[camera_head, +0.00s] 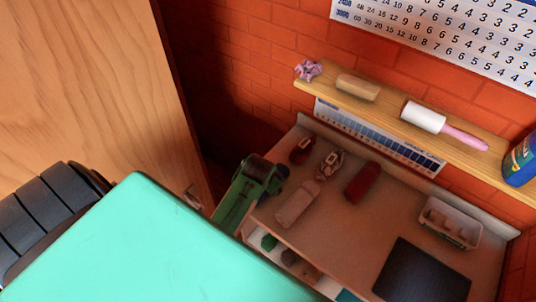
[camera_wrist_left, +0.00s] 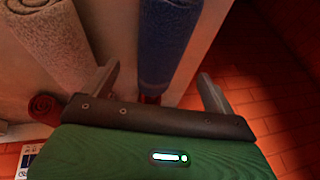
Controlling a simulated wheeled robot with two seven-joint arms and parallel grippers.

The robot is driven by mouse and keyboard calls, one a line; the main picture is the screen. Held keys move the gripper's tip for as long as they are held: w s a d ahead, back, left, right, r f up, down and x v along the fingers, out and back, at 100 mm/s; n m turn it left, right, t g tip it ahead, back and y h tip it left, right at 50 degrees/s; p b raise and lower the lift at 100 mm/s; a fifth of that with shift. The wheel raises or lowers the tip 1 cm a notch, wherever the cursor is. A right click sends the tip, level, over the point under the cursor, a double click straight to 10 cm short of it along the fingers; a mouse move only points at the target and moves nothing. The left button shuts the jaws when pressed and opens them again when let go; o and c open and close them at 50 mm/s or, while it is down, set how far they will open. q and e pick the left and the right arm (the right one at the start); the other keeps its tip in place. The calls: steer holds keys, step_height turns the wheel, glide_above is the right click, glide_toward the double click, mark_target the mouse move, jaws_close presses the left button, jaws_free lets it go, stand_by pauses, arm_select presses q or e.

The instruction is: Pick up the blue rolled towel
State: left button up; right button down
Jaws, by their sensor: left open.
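The blue rolled towel (camera_wrist_left: 168,45) shows in the left wrist view, running down from the top edge against a pale surface. My left gripper (camera_wrist_left: 158,70) is open, with one finger on each side of the towel in the picture. My right gripper is in neither view.
A beige roll (camera_wrist_left: 52,42) lies left of the blue towel, and a red roll (camera_wrist_left: 45,108) is below it. Red tiled floor (camera_wrist_left: 265,75) is at the right. The head view shows a cluttered workbench (camera_head: 335,235), a wall shelf (camera_head: 385,115) and a wooden panel (camera_head: 85,80).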

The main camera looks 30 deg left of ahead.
arm_select(q)
steer(key=shift+w+f+p, duration=0.1)
steer(key=shift+f+p, duration=0.1)
steer(key=shift+p, duration=0.1)
steer(key=p+x, duration=0.1)
steer(key=x, duration=0.2)
steer(key=shift+f, duration=0.1)
steer(key=shift+w+a+f+p, duration=0.1)
steer(key=shift+w+f+p, duration=0.2)
steer(key=shift+f, duration=0.25)
steer(key=c, duration=1)
steer(key=shift+c, duration=0.5)
